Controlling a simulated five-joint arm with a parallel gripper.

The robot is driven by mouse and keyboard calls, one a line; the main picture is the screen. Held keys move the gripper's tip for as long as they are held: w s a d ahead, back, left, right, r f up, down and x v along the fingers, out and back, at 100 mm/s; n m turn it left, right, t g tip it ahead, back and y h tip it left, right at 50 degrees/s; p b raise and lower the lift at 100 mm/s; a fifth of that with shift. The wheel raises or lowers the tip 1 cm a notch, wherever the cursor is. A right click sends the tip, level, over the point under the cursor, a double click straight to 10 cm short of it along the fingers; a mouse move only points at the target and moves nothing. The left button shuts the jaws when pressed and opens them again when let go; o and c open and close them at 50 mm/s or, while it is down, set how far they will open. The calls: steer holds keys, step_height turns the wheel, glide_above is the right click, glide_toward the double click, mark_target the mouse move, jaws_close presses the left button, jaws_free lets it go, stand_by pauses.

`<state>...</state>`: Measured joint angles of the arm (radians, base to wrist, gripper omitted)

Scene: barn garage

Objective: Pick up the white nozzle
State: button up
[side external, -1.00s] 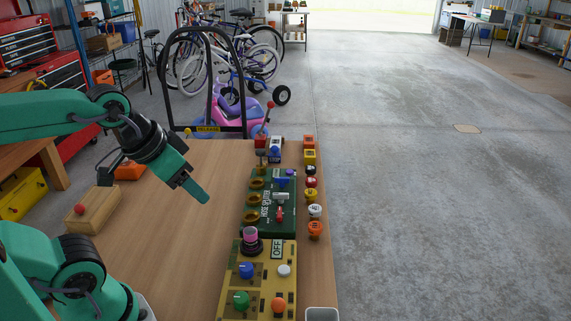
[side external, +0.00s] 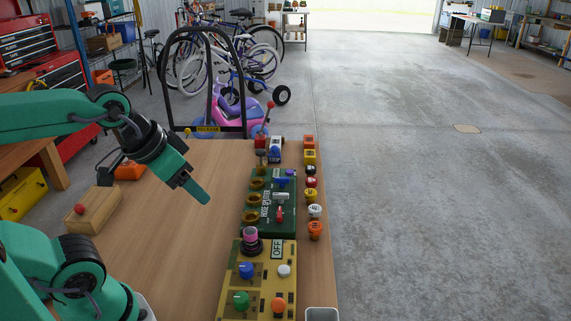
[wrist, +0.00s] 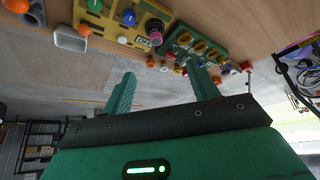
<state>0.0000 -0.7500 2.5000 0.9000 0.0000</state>
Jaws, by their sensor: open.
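The white nozzle (side external: 315,210) stands in a row of coloured nozzles along the right edge of the wooden table, between a yellow nozzle (side external: 311,194) and an orange nozzle (side external: 315,230). In the wrist view a small white piece beside an orange one looks like the white nozzle (wrist: 164,69), seen between the finger tips. My gripper (side external: 201,194) is above the table, left of the green hose splitter board and well apart from the nozzle. Its two green fingers are spread and empty in the wrist view.
The green board (side external: 257,222) with brass rings and levers and the yellow control panel (side external: 262,259) stand between my gripper and the nozzle row. A wooden block with a red ball (side external: 95,210) lies at left. A grey bin (side external: 322,314) is at the near edge. The table's middle is bare.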

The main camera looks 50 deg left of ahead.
steer(key=m+g, duration=0.3)
steer(key=g, duration=0.3)
glide_above(316, 208)
step_height(316, 208, down, 16)
steer(key=shift+s+r, duration=0.15)
steer(key=shift+f, duration=0.3)
steer(key=shift+f, duration=0.1)
